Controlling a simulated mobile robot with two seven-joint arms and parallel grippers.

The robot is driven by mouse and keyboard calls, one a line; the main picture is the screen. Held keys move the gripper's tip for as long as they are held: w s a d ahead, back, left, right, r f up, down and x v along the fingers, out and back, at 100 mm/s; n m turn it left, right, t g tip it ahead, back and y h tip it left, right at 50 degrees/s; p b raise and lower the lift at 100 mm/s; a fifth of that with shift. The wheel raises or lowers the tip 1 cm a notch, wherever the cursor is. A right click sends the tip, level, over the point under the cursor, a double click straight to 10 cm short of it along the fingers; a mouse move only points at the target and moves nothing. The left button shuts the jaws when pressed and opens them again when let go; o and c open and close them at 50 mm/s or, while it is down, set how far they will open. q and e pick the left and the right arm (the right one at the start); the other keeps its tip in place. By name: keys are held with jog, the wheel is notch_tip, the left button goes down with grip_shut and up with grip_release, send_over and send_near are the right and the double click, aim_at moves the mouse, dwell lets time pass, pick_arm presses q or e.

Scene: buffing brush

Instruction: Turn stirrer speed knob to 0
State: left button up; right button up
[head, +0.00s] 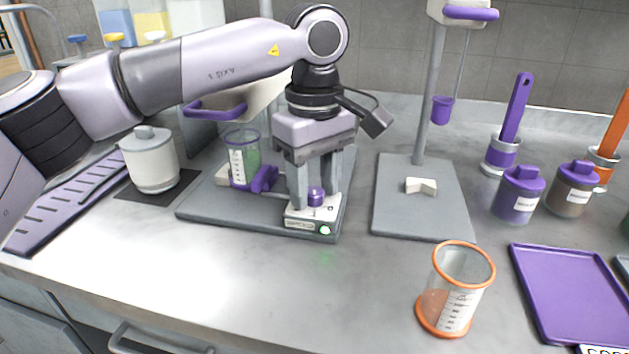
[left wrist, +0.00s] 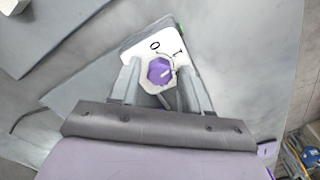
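The purple stirrer speed knob (head: 316,196) sits on a small white panel at the front right of the grey stirrer base (head: 250,212). In the left wrist view the knob (left wrist: 160,71) has a pale pointer mark, turned toward the "1" side rather than the "0". Both marks are printed on the white panel (left wrist: 140,48). My left gripper (head: 315,198) points down over the panel, with one finger on each side of the knob. In the left wrist view the fingers (left wrist: 161,85) stand apart, with gaps between them and the knob. My right gripper is not in view.
A green light (head: 325,230) glows on the panel front. A beaker with green contents (head: 242,160) stands on the stirrer behind my gripper. A grey stand (head: 420,215) is to the right. An orange-rimmed beaker (head: 456,290) stands at the front right.

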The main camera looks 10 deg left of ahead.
pick_arm(q)
grip_shut()
jog(key=n+p, duration=0.1)
jog(key=n, duration=0.4)
jog(key=shift+n, duration=0.4)
jog(key=n, duration=0.6)
jog(key=shift+p, duration=0.35)
jog(key=shift+o, duration=1.5)
grip_release()
